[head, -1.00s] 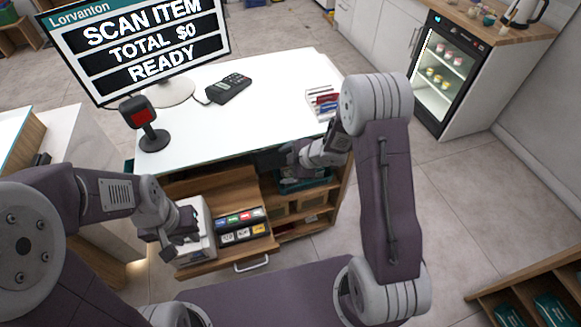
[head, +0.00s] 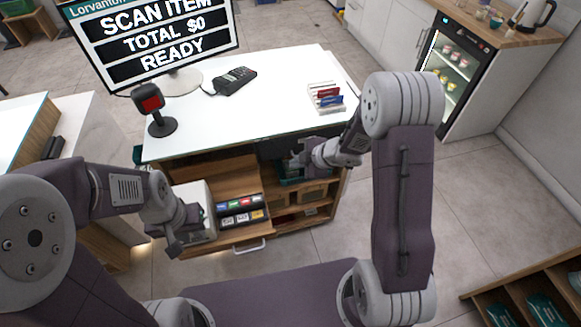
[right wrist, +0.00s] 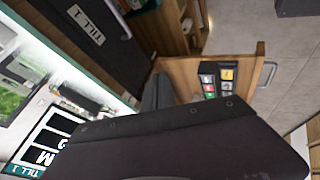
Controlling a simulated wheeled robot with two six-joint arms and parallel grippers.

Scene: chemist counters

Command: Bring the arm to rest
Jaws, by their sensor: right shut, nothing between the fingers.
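My right arm is bent in the head view, its elbow high on the right and its forearm pointing back toward the counter front. My right gripper (head: 290,163) is shut and empty in front of the shelves under the counter. Dark gripper parts fill the lower middle of the right wrist view. My left gripper (head: 164,238) hangs low on the left, beside the open drawer (head: 248,242), its fingers apart and nothing seen between them.
The white counter (head: 275,85) carries a monitor, a scanner (head: 157,108), a card terminal (head: 236,78) and a small tray (head: 313,97) of boxes. Open floor (head: 470,180) lies to the right, with a low shelf at lower right.

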